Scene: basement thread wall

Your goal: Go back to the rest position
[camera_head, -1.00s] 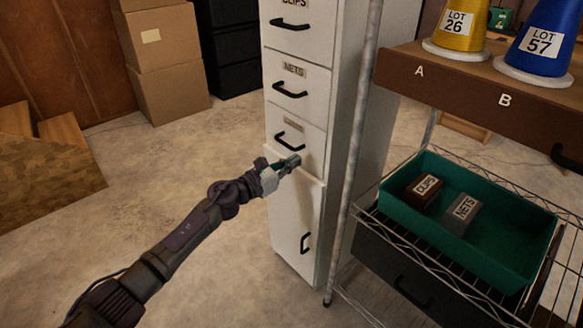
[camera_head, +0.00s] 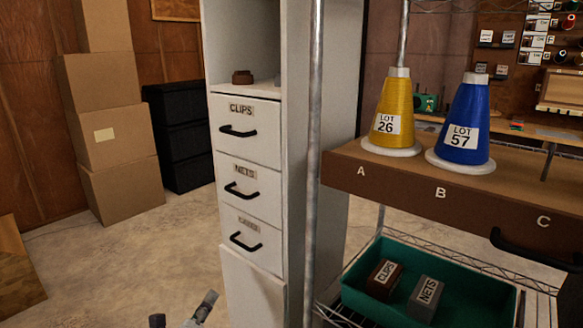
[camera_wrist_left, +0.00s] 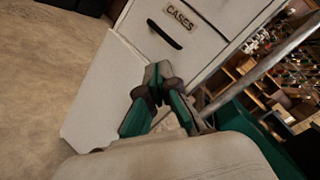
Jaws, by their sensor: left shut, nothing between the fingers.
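My left gripper (camera_head: 206,304) shows only in part at the bottom edge of the head view, in front of the white cabinet (camera_head: 262,295). The rest of my left arm is out of that view. In the left wrist view the green and dark fingers of this gripper (camera_wrist_left: 155,76) are shut and empty. There they overlap the cabinet's lower door in the picture, just below the CASES drawer (camera_wrist_left: 170,35). I cannot tell the exact gap to the cabinet. My right gripper does not show.
The CLIPS drawer (camera_head: 247,125) and NETS drawer (camera_head: 249,188) look closed. To the right, a wire cart holds a green tray (camera_head: 455,296) with two labelled blocks. Yellow (camera_head: 393,110) and blue (camera_head: 465,120) cones stand on the brown shelf (camera_head: 400,190).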

